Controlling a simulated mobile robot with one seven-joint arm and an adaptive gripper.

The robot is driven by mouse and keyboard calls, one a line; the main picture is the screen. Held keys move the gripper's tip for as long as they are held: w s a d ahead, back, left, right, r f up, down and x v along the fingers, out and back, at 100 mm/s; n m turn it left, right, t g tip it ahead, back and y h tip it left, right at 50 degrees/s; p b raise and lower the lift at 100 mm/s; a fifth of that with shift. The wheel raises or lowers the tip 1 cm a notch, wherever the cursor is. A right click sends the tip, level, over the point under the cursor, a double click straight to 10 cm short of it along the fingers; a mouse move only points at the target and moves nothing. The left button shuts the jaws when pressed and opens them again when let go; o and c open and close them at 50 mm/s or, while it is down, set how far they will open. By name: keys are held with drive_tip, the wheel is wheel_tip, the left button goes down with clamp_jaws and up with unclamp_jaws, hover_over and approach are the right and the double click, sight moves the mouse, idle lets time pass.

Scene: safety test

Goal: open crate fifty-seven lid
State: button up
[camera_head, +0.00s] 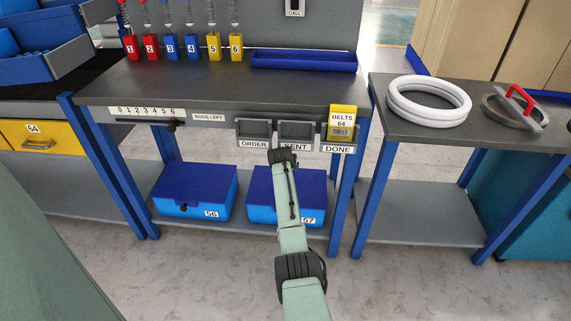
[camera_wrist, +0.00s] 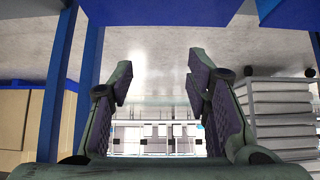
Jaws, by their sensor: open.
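Crate 57 (camera_head: 262,182) is a blue box with a darker blue lid (camera_head: 314,184), on the lower shelf under the workbench. Its lid looks closed. Its "57" label (camera_head: 309,220) shows at the front right. My arm crosses in front of the crate's middle and hides part of its lid and front. My gripper (camera_wrist: 160,95) shows in the wrist view with its two fingers wide apart and nothing between them. In the head view its fingertips cannot be made out, so I cannot tell its distance from the crate.
Crate 56 (camera_head: 195,188) stands left of crate 57, lid closed. Above hang the ORDER (camera_head: 254,130), SENT (camera_head: 296,132) and DONE (camera_head: 338,149) trays; a yellow belts box (camera_head: 342,120) stands in DONE. Blue bench legs (camera_head: 112,175) flank the shelf. Floor in front is clear.

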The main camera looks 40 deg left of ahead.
drive_tip(key=v, duration=1.1)
drive_tip(key=shift+s+d+r, duration=0.15)
drive_tip(key=shift+s+r, duration=0.05)
drive_tip(key=shift+r, duration=0.05)
